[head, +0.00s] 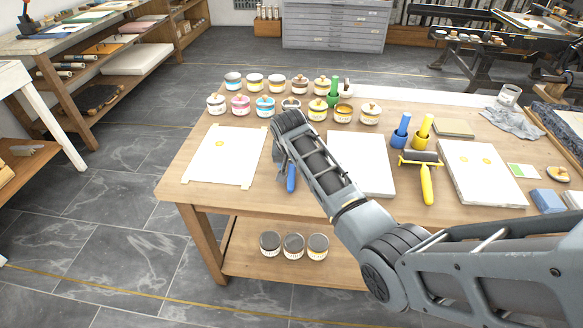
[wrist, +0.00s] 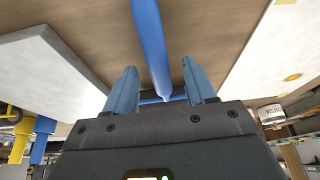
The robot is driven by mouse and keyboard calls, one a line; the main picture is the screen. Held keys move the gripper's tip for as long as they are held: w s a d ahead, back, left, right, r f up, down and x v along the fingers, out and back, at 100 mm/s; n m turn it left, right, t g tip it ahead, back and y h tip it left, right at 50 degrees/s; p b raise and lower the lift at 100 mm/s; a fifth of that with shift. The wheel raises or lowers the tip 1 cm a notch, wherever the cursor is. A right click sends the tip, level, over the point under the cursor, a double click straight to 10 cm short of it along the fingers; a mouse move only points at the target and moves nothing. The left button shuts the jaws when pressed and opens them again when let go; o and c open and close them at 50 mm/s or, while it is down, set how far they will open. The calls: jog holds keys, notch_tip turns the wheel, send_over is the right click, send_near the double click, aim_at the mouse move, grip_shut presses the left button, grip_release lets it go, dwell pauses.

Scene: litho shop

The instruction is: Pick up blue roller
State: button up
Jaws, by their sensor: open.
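The blue roller lies on the wooden table, its blue handle (head: 291,178) pointing toward the table's front edge in the head view. My arm hides the rest of it there. In the wrist view the blue handle (wrist: 152,40) runs down from the top edge and narrows between my two fingers, with a thin blue frame behind them. My gripper (wrist: 160,78) is open, one finger on each side of the roller, with gaps visible beside it. In the head view my gripper (head: 281,160) is at the roller, mostly hidden behind my wrist.
A white sheet (head: 225,156) lies left of the roller and a pale slab (head: 362,165) lies right. Ink jars (head: 265,107) stand behind. Further right are a yellow roller (head: 427,185), upright blue (head: 401,130) and yellow (head: 423,130) handles, and another slab (head: 480,172).

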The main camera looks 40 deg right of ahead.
jog(key=shift+w+d+f, duration=0.1)
jog(key=shift+d+f, duration=0.1)
jog(key=shift+f, duration=0.4)
jog(key=shift+c, duration=0.3)
grip_shut()
